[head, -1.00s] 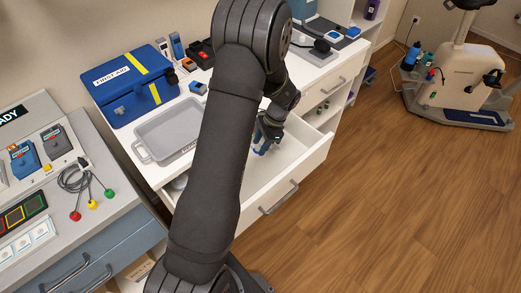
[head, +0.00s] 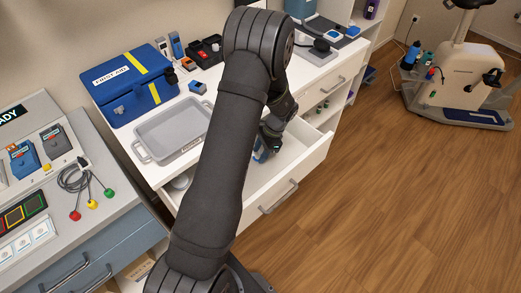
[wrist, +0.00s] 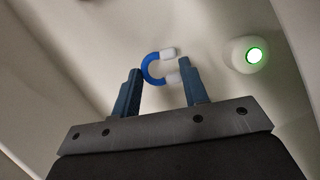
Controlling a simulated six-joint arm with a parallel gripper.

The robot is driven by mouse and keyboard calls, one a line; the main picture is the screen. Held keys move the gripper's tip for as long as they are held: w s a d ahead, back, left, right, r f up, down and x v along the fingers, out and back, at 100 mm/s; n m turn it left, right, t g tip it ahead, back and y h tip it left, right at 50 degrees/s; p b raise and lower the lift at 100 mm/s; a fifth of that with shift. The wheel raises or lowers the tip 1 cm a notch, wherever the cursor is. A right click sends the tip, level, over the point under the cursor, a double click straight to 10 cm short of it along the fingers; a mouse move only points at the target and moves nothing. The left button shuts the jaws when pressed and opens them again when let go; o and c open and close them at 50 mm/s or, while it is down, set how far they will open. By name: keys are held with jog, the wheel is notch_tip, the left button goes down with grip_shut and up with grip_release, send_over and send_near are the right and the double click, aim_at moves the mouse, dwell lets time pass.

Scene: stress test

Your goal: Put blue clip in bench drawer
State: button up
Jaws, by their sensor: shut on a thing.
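The blue clip (wrist: 147,69) is a small blue U-shaped piece with white tips. In the wrist view it sits between the two fingers of my gripper (wrist: 158,82), which is shut on it. In the head view my gripper (head: 264,149) is low inside the open, white bench drawer (head: 305,173), and a bit of blue shows at its tip. Pale drawer surfaces surround the clip in the wrist view. I cannot tell whether the clip touches the drawer floor. My arm hides part of the drawer.
A grey tray (head: 150,153) and a blue first aid box (head: 132,86) stand on the bench top left of my arm. Clear floor lies right of the drawer.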

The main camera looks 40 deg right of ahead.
jog(key=o, duration=0.9)
jog(key=v, duration=1.3)
jog(key=shift+r, duration=0.1)
jog(key=shift+a, duration=0.1)
jog(key=x, duration=1.2)
jog(key=shift+f, duration=0.55)
jog(key=shift+r, duration=0.45)
